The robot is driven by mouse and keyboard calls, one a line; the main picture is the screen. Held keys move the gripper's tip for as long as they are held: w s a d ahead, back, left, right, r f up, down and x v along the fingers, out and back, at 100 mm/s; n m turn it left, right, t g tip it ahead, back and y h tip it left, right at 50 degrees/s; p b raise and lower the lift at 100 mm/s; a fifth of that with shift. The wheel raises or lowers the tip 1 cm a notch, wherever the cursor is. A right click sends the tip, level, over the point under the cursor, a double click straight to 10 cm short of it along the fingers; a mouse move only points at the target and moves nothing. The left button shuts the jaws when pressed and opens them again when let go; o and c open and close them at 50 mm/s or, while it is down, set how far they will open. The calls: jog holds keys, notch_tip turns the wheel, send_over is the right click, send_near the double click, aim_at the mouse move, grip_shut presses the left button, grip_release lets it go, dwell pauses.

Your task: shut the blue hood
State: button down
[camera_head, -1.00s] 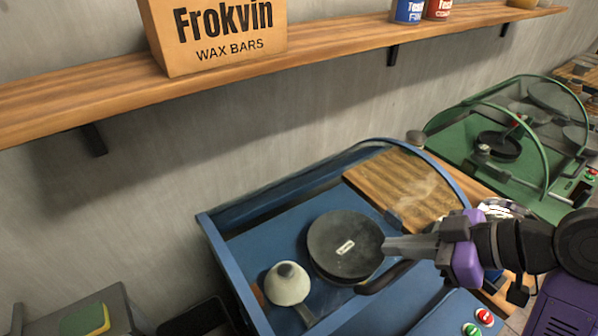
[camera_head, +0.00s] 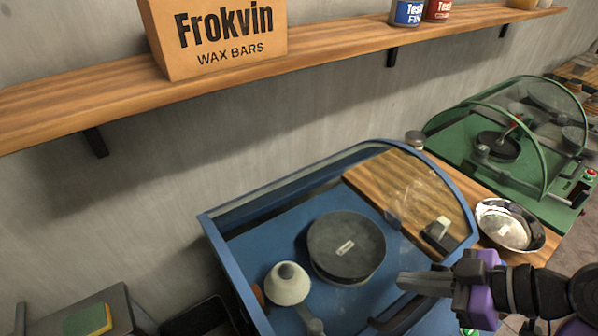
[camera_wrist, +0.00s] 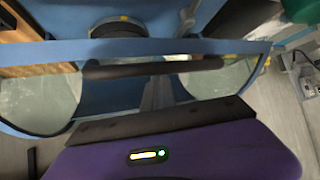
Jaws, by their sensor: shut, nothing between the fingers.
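The blue hood (camera_head: 462,205) is a curved, see-through cover with a blue frame on the blue machine (camera_head: 235,255). Its dark handle bar (camera_head: 392,318) is at the front, low in the head view. In the wrist view the hood's blue frame bar (camera_wrist: 225,47) crosses the picture, with the dark handle (camera_wrist: 110,71) just below it. My gripper (camera_head: 402,283) is shut and empty, with its tips at the hood's front edge by the handle. I cannot tell whether they touch. The gripper's fingers (camera_wrist: 158,92) also show in the wrist view. The hood's lower front edge is partly out of view.
Inside the machine are a dark round turntable (camera_head: 345,262) and a pale knob-shaped piece (camera_head: 288,284). A metal bowl (camera_head: 510,232) stands on the wooden counter to the right. A green machine (camera_head: 470,150) stands beyond it. A shelf (camera_head: 330,52) runs along the wall above.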

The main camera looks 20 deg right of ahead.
jog(key=s+f, duration=0.2)
jog(key=f+b, duration=0.1)
jog(key=shift+s+d+f, duration=0.35)
jog(key=shift+s+f, duration=0.05)
dwell(0.5)
